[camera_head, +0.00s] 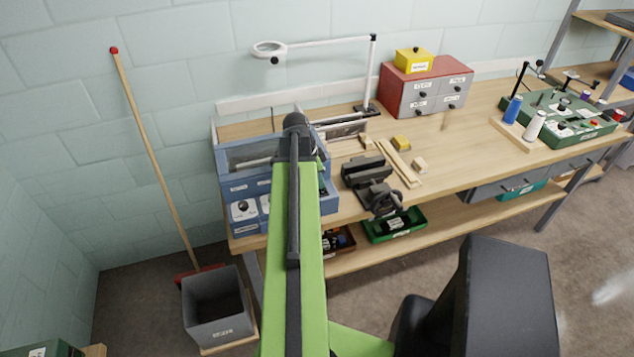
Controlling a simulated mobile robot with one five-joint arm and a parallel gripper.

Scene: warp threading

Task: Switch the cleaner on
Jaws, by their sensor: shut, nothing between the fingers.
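The blue cleaner (232,187) stands at the left end of the workbench. It has an open basin on top and labels on its front. A white panel with a dark round knob (241,208) sits low on its front left. My green arm crosses in front of its right part and hides some of it. The dark end of my arm, with my gripper (296,122), shows above the right side of the basin, apart from the knob. My gripper is shut and holds nothing; its fingertips are hard to make out. I cannot tell the switch setting.
The workbench (455,148) carries a black vise (372,182), a red drawer cabinet (425,86), a white lamp (330,42) and a green board (560,115). A grey bin (216,308) and a leaning broom (150,150) stand left of the bench. Floor between bin and bench is narrow.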

